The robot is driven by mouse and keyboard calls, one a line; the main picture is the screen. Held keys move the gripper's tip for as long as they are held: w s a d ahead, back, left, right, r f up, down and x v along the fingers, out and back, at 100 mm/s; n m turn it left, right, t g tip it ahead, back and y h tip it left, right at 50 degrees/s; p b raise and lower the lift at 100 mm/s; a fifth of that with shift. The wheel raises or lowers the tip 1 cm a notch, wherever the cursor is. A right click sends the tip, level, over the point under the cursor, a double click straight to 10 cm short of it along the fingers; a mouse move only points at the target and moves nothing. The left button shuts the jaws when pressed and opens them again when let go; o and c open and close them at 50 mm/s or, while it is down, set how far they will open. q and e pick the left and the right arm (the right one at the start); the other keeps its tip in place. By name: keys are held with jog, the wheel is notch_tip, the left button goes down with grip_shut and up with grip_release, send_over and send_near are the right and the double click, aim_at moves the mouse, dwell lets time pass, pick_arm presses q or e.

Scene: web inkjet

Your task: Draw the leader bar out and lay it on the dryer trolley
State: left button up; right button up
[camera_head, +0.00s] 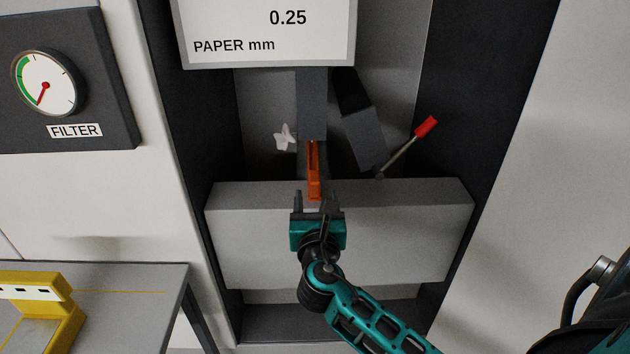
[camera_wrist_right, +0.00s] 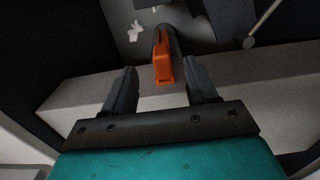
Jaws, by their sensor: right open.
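The leader bar is most likely the orange piece (camera_head: 313,172) in the recess of the machine, below a dark grey vertical block. It also shows in the right wrist view (camera_wrist_right: 162,62), just beyond and between the fingers. My right gripper (camera_head: 316,198) is open, its fingers pointing at the orange piece's near end, with nothing seen between its tips. The gripper also shows in the right wrist view (camera_wrist_right: 161,80). The dryer trolley cannot be told for sure; a grey table-like top (camera_head: 130,275) stands at the lower left. My left gripper is not in view.
A wide grey block (camera_head: 400,235) crosses the recess below the orange piece. A red-tipped lever (camera_head: 425,127) and a tilted grey block (camera_head: 363,138) stand to the right. A pale torn scrap (camera_head: 285,137) lies left. A yellow fixture (camera_head: 60,310) sits on the grey top.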

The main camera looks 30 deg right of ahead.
aim_at(314, 176)
jog(key=x, duration=0.8)
jog(key=shift+w+d, duration=0.15)
jog(key=shift+w, duration=0.2)
jog(key=shift+s, duration=0.1)
grip_shut()
